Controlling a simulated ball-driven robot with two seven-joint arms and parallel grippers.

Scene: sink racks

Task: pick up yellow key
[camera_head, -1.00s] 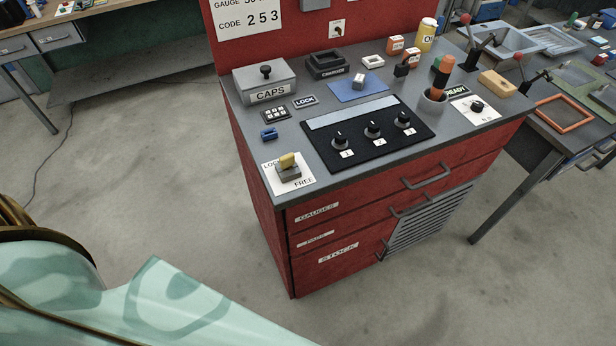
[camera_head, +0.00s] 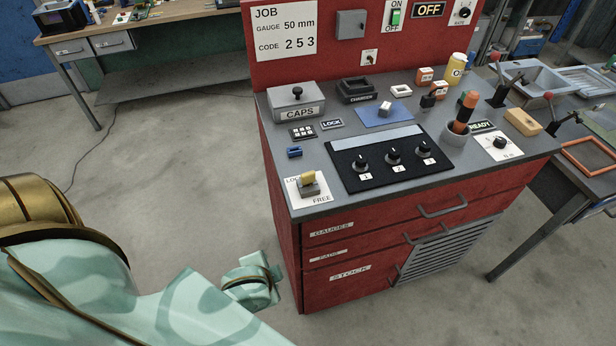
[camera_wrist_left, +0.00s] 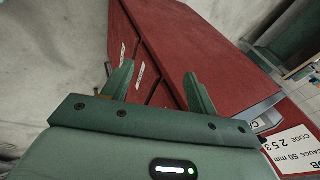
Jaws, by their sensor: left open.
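The yellow key (camera_head: 308,179) stands in a grey lock block (camera_head: 309,189) on a white plate (camera_head: 296,199) marked FREE, at the front left corner of the red cabinet's top in the head view. My left arm reaches in from the lower left, and its end part (camera_head: 250,282) is left of the cabinet, below the top's height in the picture. In the left wrist view my left gripper (camera_wrist_left: 160,88) is open and empty, its two fingers in front of the red cabinet (camera_wrist_left: 172,40). The key does not show there. My right gripper is not in view.
An orange-handled tool (camera_head: 464,110) stands in a cup farther right.

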